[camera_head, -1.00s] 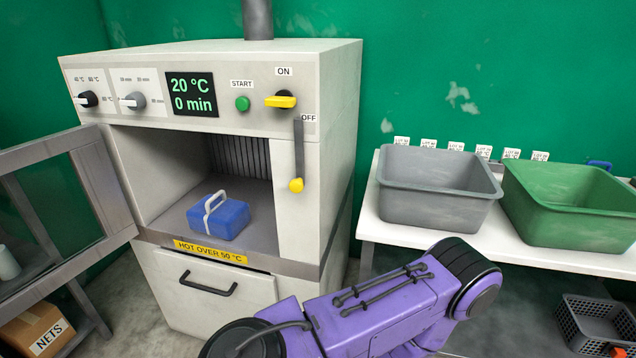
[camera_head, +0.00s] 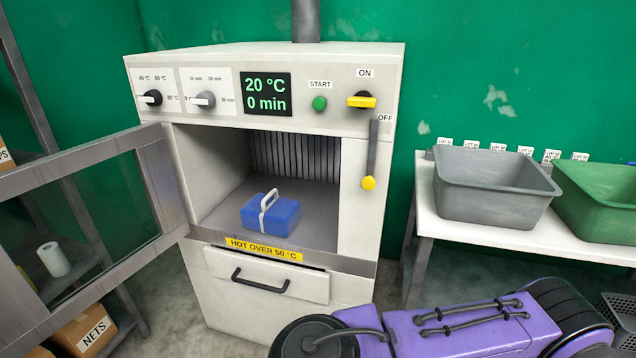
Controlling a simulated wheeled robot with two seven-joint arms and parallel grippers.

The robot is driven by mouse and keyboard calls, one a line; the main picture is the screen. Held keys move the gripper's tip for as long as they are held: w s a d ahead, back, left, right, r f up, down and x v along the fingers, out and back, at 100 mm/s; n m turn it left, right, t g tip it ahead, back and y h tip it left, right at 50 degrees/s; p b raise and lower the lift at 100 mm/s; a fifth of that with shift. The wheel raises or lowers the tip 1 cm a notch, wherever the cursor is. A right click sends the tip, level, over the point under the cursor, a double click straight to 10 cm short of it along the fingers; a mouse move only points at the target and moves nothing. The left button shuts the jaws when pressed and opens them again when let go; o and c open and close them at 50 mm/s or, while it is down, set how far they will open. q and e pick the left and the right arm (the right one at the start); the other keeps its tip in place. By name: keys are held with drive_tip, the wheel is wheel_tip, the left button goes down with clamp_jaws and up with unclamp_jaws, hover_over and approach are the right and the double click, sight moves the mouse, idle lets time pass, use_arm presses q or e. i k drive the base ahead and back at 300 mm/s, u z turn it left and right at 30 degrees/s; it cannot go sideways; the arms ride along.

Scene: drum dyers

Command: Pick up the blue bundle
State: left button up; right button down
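The blue bundle (camera_head: 271,214) is a block with a white strap and handle on top. It sits on the floor of the open dryer chamber (camera_head: 222,200), near the front edge. The dryer door (camera_head: 95,215) stands open to the left. A purple arm of mine (camera_head: 460,328) crosses the lower right in front of the dryer, below the chamber opening. Neither gripper shows in the view.
The display (camera_head: 266,94) reads 20 °C and 0 min. A yellow switch (camera_head: 361,100) and a yellow-knobbed lever (camera_head: 369,183) are on the dryer front. A grey tub (camera_head: 490,185) and a green tub (camera_head: 598,205) stand on a white table (camera_head: 440,225) at right.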

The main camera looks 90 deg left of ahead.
sight(276, 215)
drive_tip(key=k, duration=1.35)
drive_tip(key=u, duration=2.3)
drive_tip(key=i, duration=0.8)
drive_tip(key=u, duration=0.05)
drive_tip(key=k, duration=0.25)
drive_tip(key=z, duration=1.8)
drive_tip(key=i, duration=0.95)
drive_tip(key=u, duration=2.9)
